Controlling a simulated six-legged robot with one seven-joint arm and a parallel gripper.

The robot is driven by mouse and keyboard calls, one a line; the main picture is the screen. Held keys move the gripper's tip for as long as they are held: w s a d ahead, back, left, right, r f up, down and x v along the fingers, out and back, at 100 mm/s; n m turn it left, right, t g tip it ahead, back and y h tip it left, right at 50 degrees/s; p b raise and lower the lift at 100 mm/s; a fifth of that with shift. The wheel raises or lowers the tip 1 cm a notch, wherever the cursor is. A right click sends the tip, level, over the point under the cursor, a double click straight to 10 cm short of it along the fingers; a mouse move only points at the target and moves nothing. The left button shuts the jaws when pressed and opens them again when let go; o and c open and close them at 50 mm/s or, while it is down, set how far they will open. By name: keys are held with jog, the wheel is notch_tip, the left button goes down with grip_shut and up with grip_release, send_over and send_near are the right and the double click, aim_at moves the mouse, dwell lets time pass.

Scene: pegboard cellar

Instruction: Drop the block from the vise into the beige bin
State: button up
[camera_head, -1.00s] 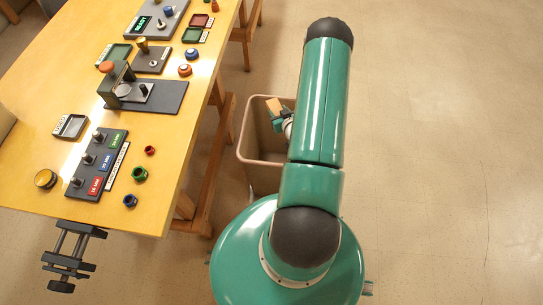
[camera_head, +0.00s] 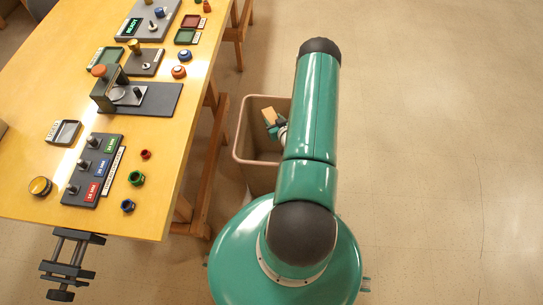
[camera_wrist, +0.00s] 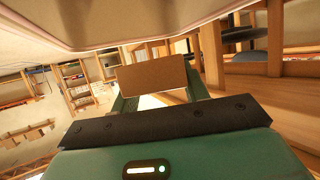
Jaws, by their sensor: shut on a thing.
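The block (camera_wrist: 152,76), plain tan-brown, is held between the fingers of my gripper (camera_wrist: 155,96) in the wrist view. In the head view the block (camera_head: 268,116) shows as a small tan piece at the end of my gripper (camera_head: 273,128), over the beige bin. The beige bin (camera_head: 243,140) stands on the floor beside the table, partly hidden by my arm. The bin's pale rim (camera_wrist: 120,40) seems to cross the top of the wrist view. The vise (camera_head: 68,266) is at the table's near edge, and its jaws look empty.
The wooden table (camera_head: 40,120) fills the left, with its legs close to the bin. It carries a dark gauge plate (camera_head: 95,172), coloured nuts (camera_head: 136,178), a small press (camera_head: 108,90) and trays. The floor (camera_head: 430,140) at right is clear.

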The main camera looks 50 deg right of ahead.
jog(key=o, duration=1.1)
jog(key=shift+c, duration=0.2)
jog(key=shift+s, duration=0.1)
jog(key=v, duration=1.3)
jog(key=shift+s+a+r, duration=0.15)
jog(key=shift+s+a, duration=0.05)
jog(key=shift+s, duration=0.1)
